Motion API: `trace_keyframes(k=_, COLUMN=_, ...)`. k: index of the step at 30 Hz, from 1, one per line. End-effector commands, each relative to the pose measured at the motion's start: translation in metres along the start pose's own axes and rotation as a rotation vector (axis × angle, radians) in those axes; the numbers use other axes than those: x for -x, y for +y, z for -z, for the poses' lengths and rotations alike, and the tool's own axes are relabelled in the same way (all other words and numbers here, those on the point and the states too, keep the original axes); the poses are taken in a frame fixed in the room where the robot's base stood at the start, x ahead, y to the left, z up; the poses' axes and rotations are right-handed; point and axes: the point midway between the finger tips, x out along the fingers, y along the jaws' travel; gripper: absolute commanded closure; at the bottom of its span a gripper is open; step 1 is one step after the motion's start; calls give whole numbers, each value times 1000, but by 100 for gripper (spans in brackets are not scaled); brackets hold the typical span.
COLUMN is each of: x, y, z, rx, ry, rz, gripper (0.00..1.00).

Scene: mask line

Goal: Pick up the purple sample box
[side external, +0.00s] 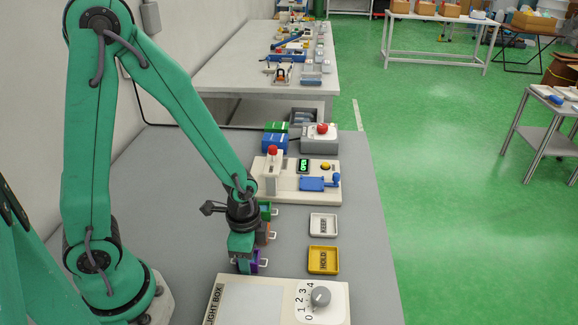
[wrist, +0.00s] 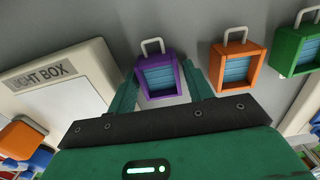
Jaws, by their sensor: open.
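The purple sample box (wrist: 143,78) shows in the wrist view with a pale handle on top and blue slats in its front. My gripper (wrist: 161,74) is open, with one green finger on each side of the purple box; I cannot tell whether either touches it. In the side view the purple box (side external: 255,264) is partly hidden behind my gripper (side external: 243,262), which points down at it.
An orange box (wrist: 259,66) and a green box (wrist: 286,52) stand in a row to the right. The light box (wrist: 50,90) lies close on the left. A yellow HOLD tray (side external: 323,270) and a white KEEP tray (side external: 323,232) lie on the grey table (side external: 370,270).

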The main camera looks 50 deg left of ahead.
Motion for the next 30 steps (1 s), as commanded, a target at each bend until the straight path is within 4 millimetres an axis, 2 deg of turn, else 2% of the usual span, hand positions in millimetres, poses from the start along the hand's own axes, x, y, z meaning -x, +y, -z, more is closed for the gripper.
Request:
trace_keyframes(k=17, x=-3, y=0, z=0, rx=0, ry=1, rz=0, gripper=49)
trace_keyframes(k=18, x=-3, y=0, z=0, rx=0, ry=1, rz=0, gripper=51)
trace_keyframes(k=23, x=-3, y=0, z=0, rx=0, ry=1, rz=0, gripper=82)
trace_keyframes(k=30, x=-2, y=0, z=0, rx=0, ry=1, rz=1, gripper=83)
